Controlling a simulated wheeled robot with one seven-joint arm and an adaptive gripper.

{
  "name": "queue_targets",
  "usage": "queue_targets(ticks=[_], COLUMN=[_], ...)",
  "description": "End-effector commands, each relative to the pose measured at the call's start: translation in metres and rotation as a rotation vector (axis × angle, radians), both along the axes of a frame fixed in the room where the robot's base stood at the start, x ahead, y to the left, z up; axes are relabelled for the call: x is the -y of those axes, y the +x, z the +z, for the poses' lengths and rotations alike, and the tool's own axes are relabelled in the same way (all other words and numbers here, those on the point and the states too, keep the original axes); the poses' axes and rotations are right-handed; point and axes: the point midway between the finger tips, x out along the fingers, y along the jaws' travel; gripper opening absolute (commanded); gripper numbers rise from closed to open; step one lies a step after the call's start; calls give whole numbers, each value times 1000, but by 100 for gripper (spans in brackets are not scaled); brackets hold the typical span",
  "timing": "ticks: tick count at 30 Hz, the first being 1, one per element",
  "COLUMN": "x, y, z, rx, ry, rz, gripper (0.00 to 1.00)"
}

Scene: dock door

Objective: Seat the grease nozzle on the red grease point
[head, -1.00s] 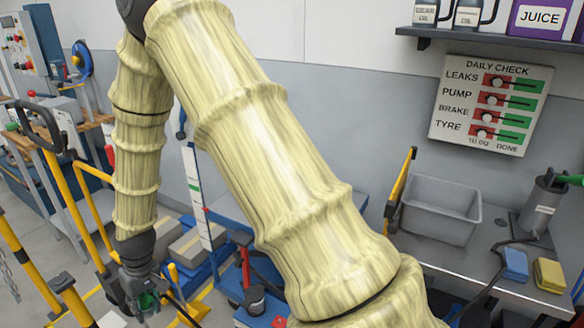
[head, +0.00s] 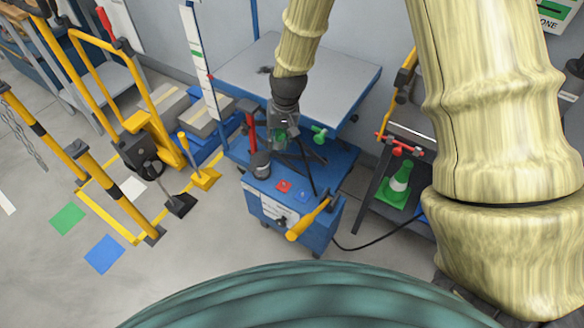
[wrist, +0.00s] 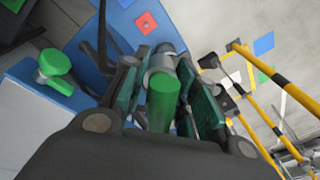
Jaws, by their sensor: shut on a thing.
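My gripper (head: 281,138) is shut on the grease nozzle, which has a green grip (wrist: 162,104) and a grey metal front (wrist: 160,63). In the head view only a little of its green shows between the fingers. The red grease point (head: 284,186) is a red square with a small fitting on the blue base of the lift table. It also shows in the wrist view (wrist: 146,22), beyond the nozzle's front end and apart from it. The blue grease point (head: 302,196) lies just right of the red one.
The grey lift tabletop (head: 300,75) stands behind my gripper. A red post and dark cylinder (head: 260,164) stand close left. A green knob (head: 319,133) is close right. A yellow handle (head: 308,220) sticks out at the front.

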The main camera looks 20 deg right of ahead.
Motion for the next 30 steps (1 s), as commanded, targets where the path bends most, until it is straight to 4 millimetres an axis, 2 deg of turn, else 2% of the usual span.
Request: queue_targets(ticks=[1, 30], x=[1, 15], y=[0, 4], z=[-9, -131], rx=[-3, -88], ry=[-7, -37], rz=[-66, -1559], gripper=[0, 0])
